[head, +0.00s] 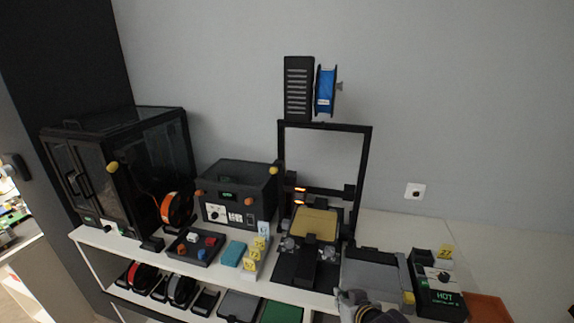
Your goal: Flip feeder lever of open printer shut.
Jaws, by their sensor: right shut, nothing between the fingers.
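The open printer (367,150) is a black upright frame on the white worktop, right of centre. Its bed carries a tan plate (314,224). A yellow ball-ended knob (274,170) shows at the left of the frame, and it looks like the feeder lever; its stem and tilt are too small to tell. My right gripper (347,295) is shut and empty at the bottom edge, in front of the printer's right side, well below and right of the knob. My left gripper is not in view.
A dark enclosed printer (90,180) with another yellow knob (112,167) stands at the left. A black box (238,192) stands beside the open printer. A blue spool (326,90) hangs above.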

